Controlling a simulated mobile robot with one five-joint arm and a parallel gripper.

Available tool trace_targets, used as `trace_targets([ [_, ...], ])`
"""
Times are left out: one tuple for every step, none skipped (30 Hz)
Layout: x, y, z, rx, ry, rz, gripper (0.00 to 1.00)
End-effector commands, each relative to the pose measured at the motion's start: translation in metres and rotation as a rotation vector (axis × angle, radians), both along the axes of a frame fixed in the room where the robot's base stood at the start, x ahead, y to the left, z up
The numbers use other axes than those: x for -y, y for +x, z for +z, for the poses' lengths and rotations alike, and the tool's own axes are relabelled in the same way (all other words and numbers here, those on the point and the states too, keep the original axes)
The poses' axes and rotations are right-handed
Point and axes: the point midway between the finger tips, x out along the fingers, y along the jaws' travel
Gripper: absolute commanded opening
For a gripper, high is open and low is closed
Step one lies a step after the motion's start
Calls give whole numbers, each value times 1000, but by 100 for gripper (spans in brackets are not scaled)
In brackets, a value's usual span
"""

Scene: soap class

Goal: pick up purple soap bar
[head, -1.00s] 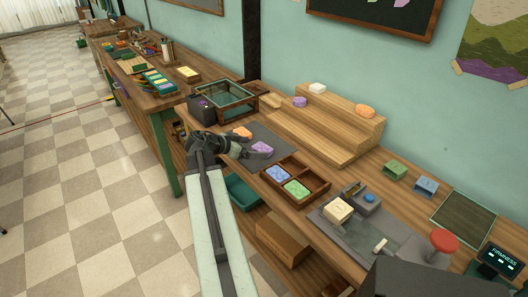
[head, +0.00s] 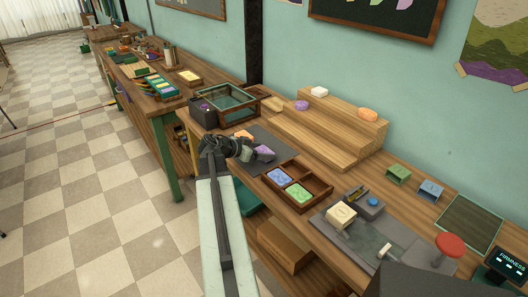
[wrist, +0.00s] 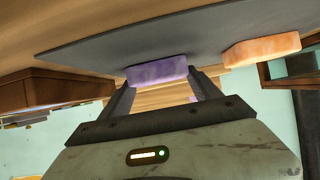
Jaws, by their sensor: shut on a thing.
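A purple soap bar (head: 265,153) is at the grey mat (head: 282,151) on the workbench. It also shows in the wrist view (wrist: 157,71), between the tips of the dark fingers. My gripper (head: 255,151) is shut on this bar; the fingers (wrist: 160,84) also show in the wrist view. The bar looks slightly tilted in the head view. I cannot tell whether it touches the mat or is just above it. My gripper and wrist hide part of its left side. A second purple bar (head: 302,105) sits on the wooden steps.
An orange bar (head: 244,135) lies on the mat beside the held bar. A wooden tray (head: 318,184) with blue and green bars is close at the right. A glass-sided case (head: 226,101) stands behind to the left. The wooden steps (head: 325,135) rise behind the mat.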

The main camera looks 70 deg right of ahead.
Motion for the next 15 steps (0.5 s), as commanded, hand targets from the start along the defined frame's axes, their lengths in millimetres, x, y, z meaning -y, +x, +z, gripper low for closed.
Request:
trace_targets([
  [0,0,5,0,0,0,29],
  [0,0,8,0,0,0,29],
  [0,0,13,0,0,0,29],
  [0,0,18,0,0,0,29],
  [0,0,23,0,0,0,29],
  [0,0,30,0,0,0,29],
  [0,0,37,0,0,-1,29],
  [0,0,43,0,0,-1,29],
  [0,0,52,0,0,-1,29],
  [0,0,59,0,0,-1,29],
  [0,-1,65,0,0,-1,29],
  [0,-1,74,0,0,-1,29],
  [0,-1,80,0,0,-1,29],
  [0,-1,86,0,0,-1,29],
  [0,-1,92,0,0,-1,29],
])
